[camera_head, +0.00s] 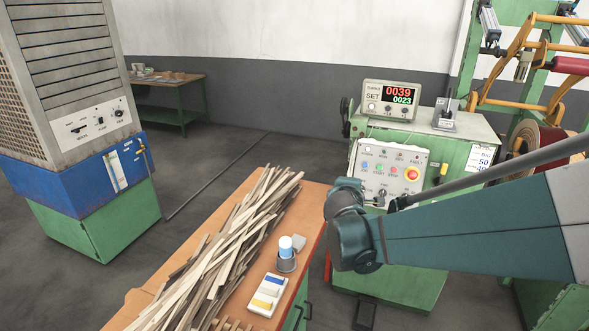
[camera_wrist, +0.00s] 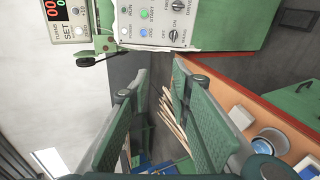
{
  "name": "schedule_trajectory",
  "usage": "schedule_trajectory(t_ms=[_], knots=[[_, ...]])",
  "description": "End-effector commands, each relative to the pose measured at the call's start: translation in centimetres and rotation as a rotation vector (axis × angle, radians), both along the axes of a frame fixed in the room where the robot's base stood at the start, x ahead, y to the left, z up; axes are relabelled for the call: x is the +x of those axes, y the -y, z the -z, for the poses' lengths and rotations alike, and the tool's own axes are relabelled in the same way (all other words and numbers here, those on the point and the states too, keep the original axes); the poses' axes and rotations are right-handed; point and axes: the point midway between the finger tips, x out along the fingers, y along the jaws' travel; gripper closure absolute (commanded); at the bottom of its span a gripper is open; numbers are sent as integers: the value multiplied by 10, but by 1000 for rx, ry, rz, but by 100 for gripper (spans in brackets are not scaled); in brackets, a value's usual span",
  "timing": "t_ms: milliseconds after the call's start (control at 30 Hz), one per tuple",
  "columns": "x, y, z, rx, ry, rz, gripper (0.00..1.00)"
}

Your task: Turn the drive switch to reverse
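In the wrist view the panel (camera_wrist: 154,42) shows sideways at the top edge. The drive switch (camera_wrist: 178,5), by the word DRIVE, is cut by the top edge, so its setting cannot be told. My gripper (camera_wrist: 161,68) has its two fingers apart with nothing between them. It points below the panel and touches no switch. In the head view my arm hides its fingers.
An orange-topped bench (camera_head: 316,205) carries wood strips (camera_head: 225,250), a cup with a blue-and-white item (camera_head: 286,254) and a white tray (camera_head: 267,295). A turns counter (camera_head: 391,99) stands on the machine (camera_head: 470,137). A grey-and-blue cabinet stands at left.

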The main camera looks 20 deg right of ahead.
Motion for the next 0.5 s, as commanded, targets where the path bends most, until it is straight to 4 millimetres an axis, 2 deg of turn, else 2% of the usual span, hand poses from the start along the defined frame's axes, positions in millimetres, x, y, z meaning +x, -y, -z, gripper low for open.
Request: schedule_trajectory(t_ms=[100, 500], knots=[[12, 21, 8, -98, -32, -20, 79], [40, 82, 34, -430, -167, -85, 79]])
